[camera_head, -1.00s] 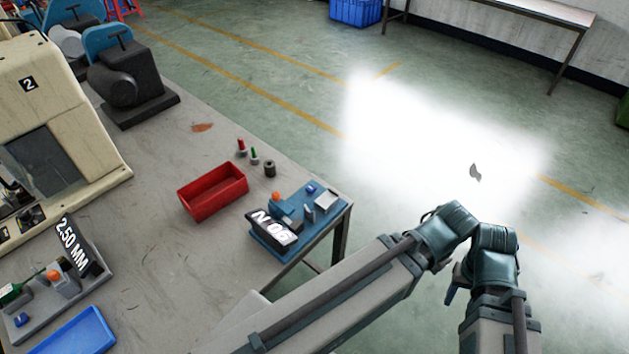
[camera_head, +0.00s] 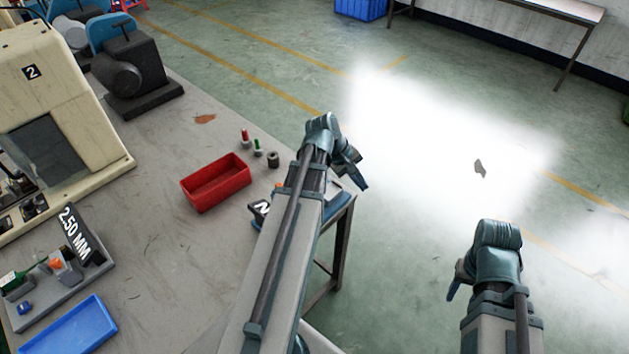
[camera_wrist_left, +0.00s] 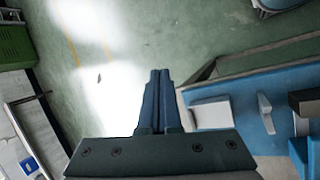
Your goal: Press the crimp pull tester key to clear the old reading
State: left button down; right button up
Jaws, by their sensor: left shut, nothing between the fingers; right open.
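The crimp pull tester (camera_head: 261,207) is the blue unit at the table's right corner. Its tilted dark display shows only the start of a white "N"; my left arm hides most of the unit in the head view. In the left wrist view its blue base (camera_wrist_left: 240,92) fills the right side, with a silver block (camera_wrist_left: 211,113) and a small grey upright part (camera_wrist_left: 265,113). My left gripper (camera_head: 358,180) is shut and empty beyond the table corner; its fingertips (camera_wrist_left: 160,74) show left of the tester, apart from it. My right gripper (camera_head: 455,284) is open over the floor.
A red bin (camera_head: 216,183) stands left of my left arm, with red and green small parts (camera_head: 251,141) and a dark cylinder (camera_head: 273,159) behind it. A "2.50 MM" gauge (camera_head: 72,243) and blue tray (camera_head: 68,330) are at left. The table middle is clear.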

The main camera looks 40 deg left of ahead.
pick_arm(q)
jog(key=s+a+r+n+t, duration=0.1)
jog(key=a+r+n+t, duration=0.2)
jog(key=a+n, duration=0.5)
jog(key=a+t, duration=0.1)
jog(key=a, duration=0.8)
jog(key=shift+a+r, duration=0.15)
jog(key=shift+b, duration=0.35)
notch_tip(320, 180, down, 9)
jog(key=b, duration=0.8)
jog(key=shift+b, duration=0.3)
jog(key=shift+f+b, duration=0.35)
jog(key=shift+f+b, duration=0.5)
dwell(0.9)
jog(key=shift+r, duration=0.15)
jog(key=shift+r+p, duration=0.8)
jog(key=shift+p, duration=0.15)
